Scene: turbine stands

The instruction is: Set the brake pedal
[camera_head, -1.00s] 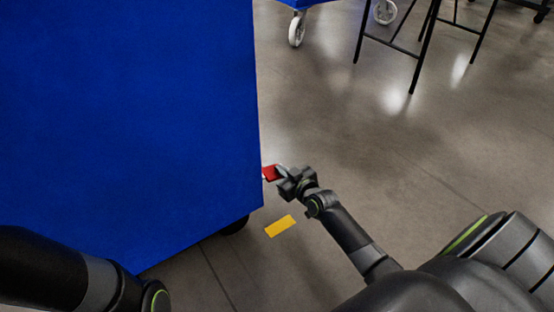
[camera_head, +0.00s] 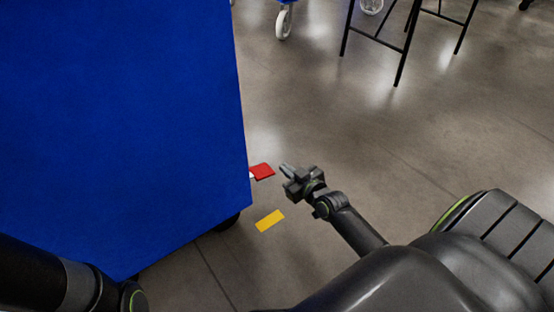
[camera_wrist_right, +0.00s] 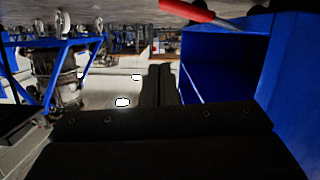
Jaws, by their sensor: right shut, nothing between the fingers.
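The red brake pedal (camera_head: 262,171) sticks out from the lower right edge of the blue stand (camera_head: 120,120) in the head view. In the right wrist view the red pedal (camera_wrist_right: 187,11) shows at the top, on a pale metal arm beside the blue stand (camera_wrist_right: 290,70). My right gripper (camera_head: 285,169) is shut and empty, just right of the pedal with a small gap between them. Its closed fingers (camera_wrist_right: 160,84) also show in the right wrist view. My left arm comes in at the lower left, but its gripper is out of the picture.
A yellow floor marking (camera_head: 270,220) lies below the pedal. A dark caster (camera_head: 228,222) shows under the stand. Black stool legs (camera_head: 400,45) and a white caster (camera_head: 283,25) are at the top. The floor right of my right gripper is clear.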

